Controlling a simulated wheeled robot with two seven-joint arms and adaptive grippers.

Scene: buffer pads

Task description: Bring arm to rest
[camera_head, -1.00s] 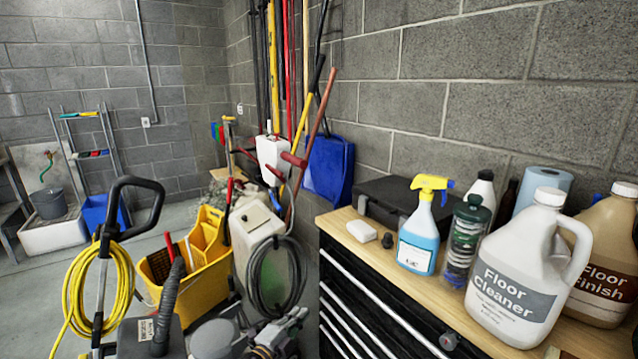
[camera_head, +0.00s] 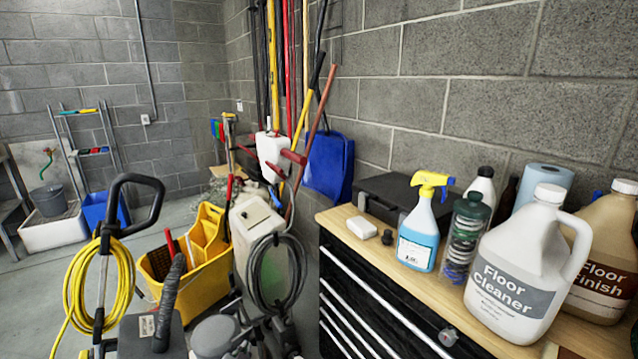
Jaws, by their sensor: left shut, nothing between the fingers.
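My left gripper (camera_head: 239,346) shows only as a small dark part low at the bottom edge, among the cleaning machines and left of the black cabinet. It is shut and empty. Most of its arm is outside the picture, and its dark parts are hard to separate from the equipment around it. It is well below and left of the wooden cabinet top (camera_head: 392,257). My right gripper is not in view. No buffer pad can be made out for certain.
A blue spray bottle (camera_head: 418,235), a floor cleaner jug (camera_head: 520,265) and a black case (camera_head: 385,198) stand on the cabinet. A yellow mop bucket (camera_head: 205,278) and a yellow cord (camera_head: 78,295) are at left. Open floor lies beyond.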

